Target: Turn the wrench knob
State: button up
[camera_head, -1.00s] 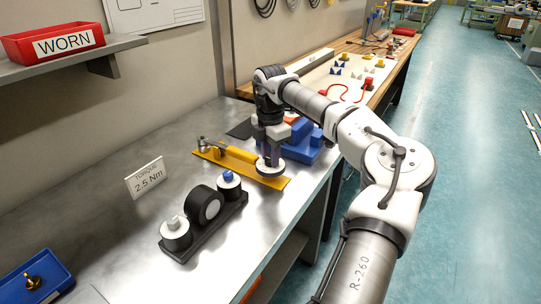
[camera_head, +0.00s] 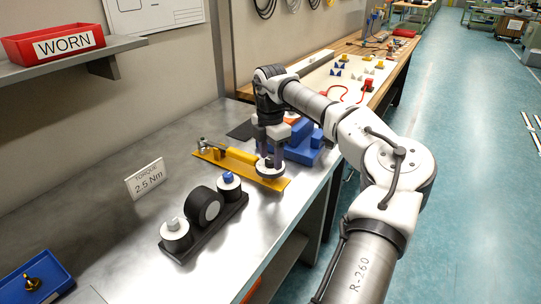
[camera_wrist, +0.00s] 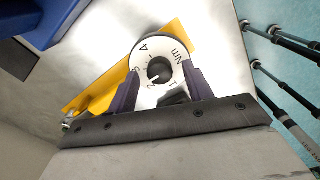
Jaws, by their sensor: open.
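The wrench knob (camera_head: 270,174) is a white disc with a dark hub at the near right end of the yellow torque wrench (camera_head: 237,156). The wrench lies on a yellow plate on the bench. My gripper (camera_head: 271,153) points down over the knob. In the wrist view its two dark purple fingers (camera_wrist: 160,82) are open, one at each side of the knob's near part. I cannot tell whether they touch it.
A blue block fixture (camera_head: 304,147) stands close behind the knob. The bench's right edge is near. Bare steel lies left of the wrench.

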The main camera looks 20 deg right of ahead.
aim_at(270, 160)
notch_tip(270, 160, up, 14)
jog(key=shift+f+b, duration=0.25)
jog(key=shift+b, duration=0.2)
